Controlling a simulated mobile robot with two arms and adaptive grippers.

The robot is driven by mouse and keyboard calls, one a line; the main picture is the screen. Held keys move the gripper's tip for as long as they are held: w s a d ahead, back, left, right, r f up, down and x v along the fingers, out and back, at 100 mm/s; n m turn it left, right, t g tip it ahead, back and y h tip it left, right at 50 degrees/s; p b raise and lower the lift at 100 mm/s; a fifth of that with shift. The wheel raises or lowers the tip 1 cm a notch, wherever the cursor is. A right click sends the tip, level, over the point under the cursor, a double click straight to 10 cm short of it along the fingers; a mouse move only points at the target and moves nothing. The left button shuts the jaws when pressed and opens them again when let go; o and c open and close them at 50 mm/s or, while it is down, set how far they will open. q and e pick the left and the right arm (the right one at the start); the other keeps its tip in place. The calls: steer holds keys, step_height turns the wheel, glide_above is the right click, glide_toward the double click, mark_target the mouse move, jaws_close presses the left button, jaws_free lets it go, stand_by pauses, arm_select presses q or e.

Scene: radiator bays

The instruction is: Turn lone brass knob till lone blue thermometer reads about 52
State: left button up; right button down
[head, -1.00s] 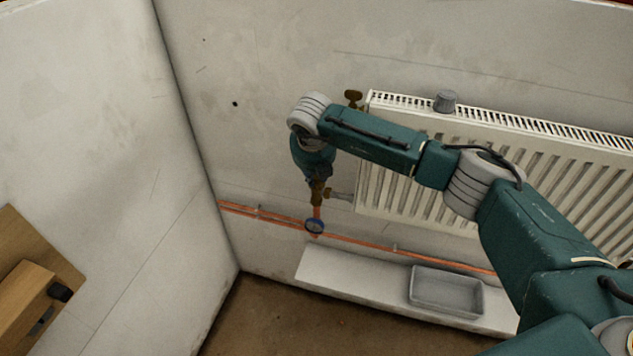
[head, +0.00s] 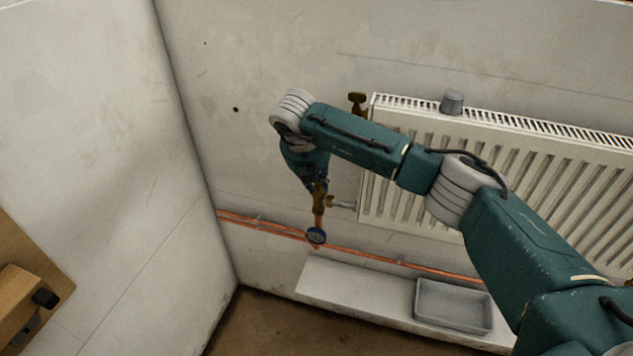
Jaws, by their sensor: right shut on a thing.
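My right gripper (head: 317,186) points down at the brass valve at the left end of the radiator and is shut on its brass knob (head: 320,201). The fingers and wrist hide most of the knob. The blue-rimmed thermometer (head: 316,235) sits on the copper pipe just below the valve. Its dial is too small to read. My left gripper is not in view.
A white radiator (head: 480,170) hangs on the wall, with a brass fitting (head: 357,103) by its top left corner and a grey cup (head: 452,102) on top. A grey tray (head: 453,305) rests on the white ledge (head: 350,291) below. Wooden furniture (head: 25,290) stands at left.

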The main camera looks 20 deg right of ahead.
steer(key=shift+w+d+r, duration=0.2)
steer(key=shift+r, duration=0.1)
steer(key=c, duration=1.7)
jaws_free()
steer(key=shift+o, duration=0.3)
steer(key=shift+s+f, duration=0.1)
steer(key=shift+f, duration=0.05)
steer(key=v, duration=1.2)
